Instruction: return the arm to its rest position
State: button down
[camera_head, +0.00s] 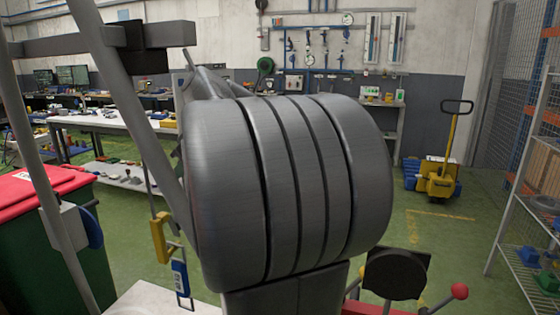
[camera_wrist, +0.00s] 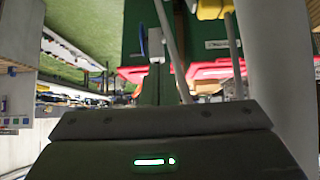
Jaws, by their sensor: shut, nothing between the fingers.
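My gripper (camera_wrist: 160,122) fills the bottom of the wrist view as a dark grey body with a lit green indicator. It is shut, with nothing held; its fingertips are not clearly distinguishable. In the head view, a large grey ribbed part of my arm stands very close to the camera and covers the middle of the picture. It hides much of the floor and room behind it. The gripper cannot be made out in the head view.
A green bin with a red lid (camera_head: 40,195) stands at left, and a white workbench (camera_head: 110,122) behind it. Green floor (camera_head: 440,235) is open between.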

jog(key=v, duration=0.7)
jog(key=shift+r, duration=0.5)
jog(key=shift+d, duration=0.1)
